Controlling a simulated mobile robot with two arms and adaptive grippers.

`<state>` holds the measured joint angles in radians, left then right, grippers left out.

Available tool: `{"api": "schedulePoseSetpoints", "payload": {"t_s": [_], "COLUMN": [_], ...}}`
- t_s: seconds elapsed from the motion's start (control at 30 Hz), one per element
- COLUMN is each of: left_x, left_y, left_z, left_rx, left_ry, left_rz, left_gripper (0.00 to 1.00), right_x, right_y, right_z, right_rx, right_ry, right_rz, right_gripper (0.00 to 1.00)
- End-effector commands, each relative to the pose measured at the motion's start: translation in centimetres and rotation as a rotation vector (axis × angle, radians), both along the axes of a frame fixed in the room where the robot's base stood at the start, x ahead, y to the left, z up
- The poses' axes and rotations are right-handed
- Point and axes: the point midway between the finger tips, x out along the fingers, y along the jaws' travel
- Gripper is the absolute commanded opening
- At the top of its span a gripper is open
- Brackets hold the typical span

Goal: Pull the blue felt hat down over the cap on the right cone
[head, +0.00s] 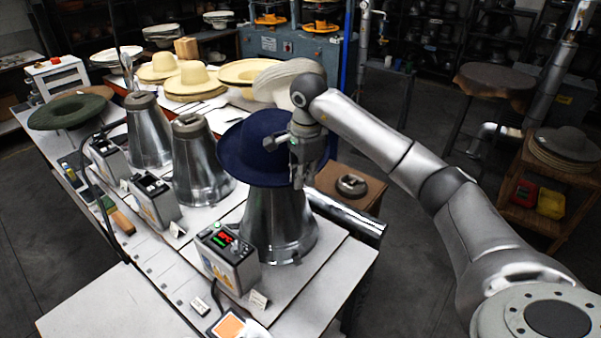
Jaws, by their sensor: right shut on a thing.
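The blue felt hat (248,145) sits over the top of the right cone (275,222), a shiny metal cone at the near end of the bench. Its wide brim hides the cone's top, so the cap does not show. My right gripper (298,180) is shut at the right side of the hat's brim, its fingers pointing down. The exact grip is partly hidden by the gripper itself. My left gripper is not in view.
Two more metal cones (150,135) (200,165) stand to the left. A control box (230,258) with a red and green display stands in front of the right cone. A green hat (68,110) and straw hats (195,78) lie further back. A stool (495,78) stands right.

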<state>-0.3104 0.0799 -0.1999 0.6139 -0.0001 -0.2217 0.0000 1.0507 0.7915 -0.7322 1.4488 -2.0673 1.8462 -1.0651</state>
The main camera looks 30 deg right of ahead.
Motion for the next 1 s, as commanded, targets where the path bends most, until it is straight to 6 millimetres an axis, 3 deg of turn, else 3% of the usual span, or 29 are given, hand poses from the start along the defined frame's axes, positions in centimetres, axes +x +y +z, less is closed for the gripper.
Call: {"api": "schedulePoseSetpoints", "payload": {"t_s": [0.17, 0.5, 1.0], "left_x": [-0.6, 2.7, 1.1], "left_y": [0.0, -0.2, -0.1], "left_z": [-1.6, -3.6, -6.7], "left_rx": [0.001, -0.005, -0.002], "left_ry": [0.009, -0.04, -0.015], "left_rz": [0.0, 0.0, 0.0], "left_gripper": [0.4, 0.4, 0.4], "right_x": [0.0, 0.0, 0.1], "right_y": [0.1, 0.1, 0.0], "right_z": [-2.2, -5.6, -10.0], "right_rx": [0.001, 0.001, 0.0], "right_ry": [0.0, 0.001, -0.002], "right_rz": [0.001, 0.001, 0.001], "right_gripper": [0.0, 0.0, 0.0]}}
